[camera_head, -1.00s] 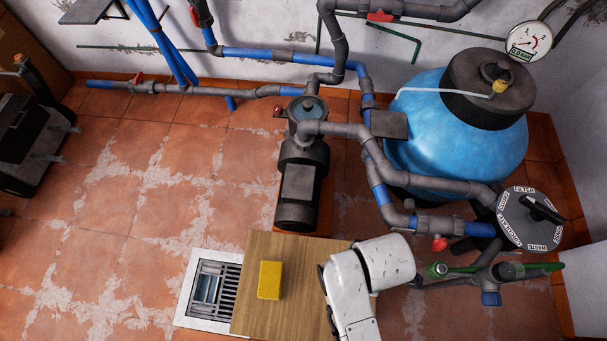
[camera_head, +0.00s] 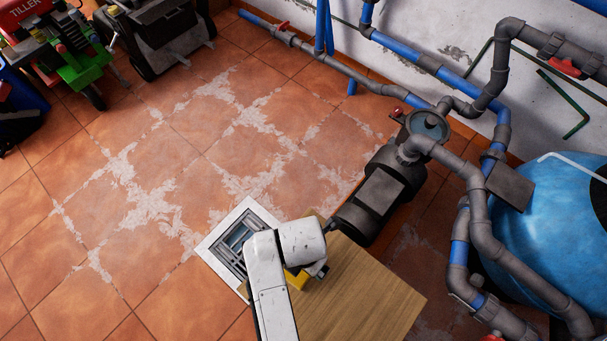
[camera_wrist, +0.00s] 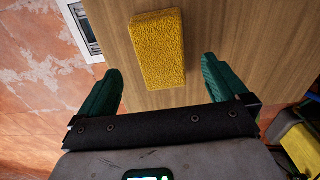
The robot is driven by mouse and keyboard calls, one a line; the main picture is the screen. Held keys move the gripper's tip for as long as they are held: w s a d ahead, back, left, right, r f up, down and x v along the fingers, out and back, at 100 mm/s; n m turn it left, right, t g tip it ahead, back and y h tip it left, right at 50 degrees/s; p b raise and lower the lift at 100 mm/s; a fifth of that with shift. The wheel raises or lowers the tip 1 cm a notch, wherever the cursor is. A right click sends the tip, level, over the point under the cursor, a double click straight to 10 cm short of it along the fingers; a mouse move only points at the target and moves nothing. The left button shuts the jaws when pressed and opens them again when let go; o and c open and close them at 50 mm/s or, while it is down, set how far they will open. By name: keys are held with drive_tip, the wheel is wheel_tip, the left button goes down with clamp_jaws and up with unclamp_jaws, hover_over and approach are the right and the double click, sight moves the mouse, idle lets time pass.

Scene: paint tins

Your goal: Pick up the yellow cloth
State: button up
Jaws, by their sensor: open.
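The yellow cloth (camera_wrist: 158,48) is a thick, rough-textured block lying flat on the wooden table. In the wrist view it lies just ahead of my gripper (camera_wrist: 161,72), roughly centred between the two green fingers, which are spread open and empty. In the head view the cloth (camera_head: 297,279) is mostly hidden by my white arm, with only a yellow piece showing. My fingertips are hidden there. I cannot tell how high the fingers are above the table.
The wooden table (camera_head: 362,290) has bare room right of the cloth. A floor drain (camera_head: 215,257) lies at its left. A dark pump (camera_head: 380,195) and grey-blue pipes stand close behind. A blue tank (camera_head: 535,215) is at the right. Tiled floor is open at left.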

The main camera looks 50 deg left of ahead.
wheel_tip(320, 180, down, 6)
drive_tip(key=shift+s+d+r+b, duration=0.1)
drive_tip(key=shift+d+r+b, duration=0.1)
drive_tip(key=shift+b, duration=0.7)
drive_tip(key=c, duration=1.1)
